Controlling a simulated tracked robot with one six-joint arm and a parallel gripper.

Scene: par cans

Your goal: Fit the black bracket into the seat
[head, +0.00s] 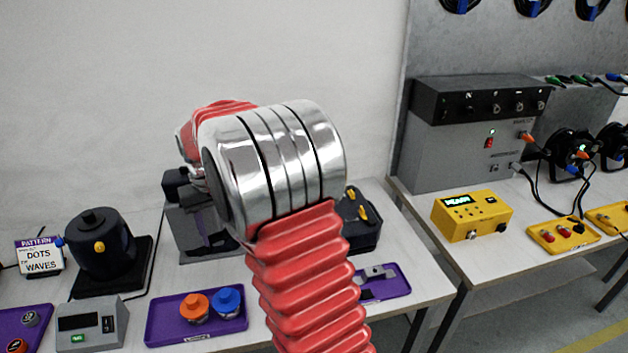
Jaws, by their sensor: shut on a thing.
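I cannot make out the black bracket or its seat for certain. A grey stand (198,238) with dark parts at its upper left is on the left table, partly hidden behind my arm. A black unit with yellow levers (364,220) shows to the right of my arm, also partly covered. My arm's red sleeve and shiny metal joint fill the middle of the head view. My gripper is hidden behind them, so its fingers and anything in them do not show.
A purple tray (158,328) holds an orange knob (195,306) and a blue knob (229,302). Another purple tray (397,273) holds grey parts. A black pot-like can (100,245) and a grey meter (92,325) stand left. A yellow box (472,214) is on the right table.

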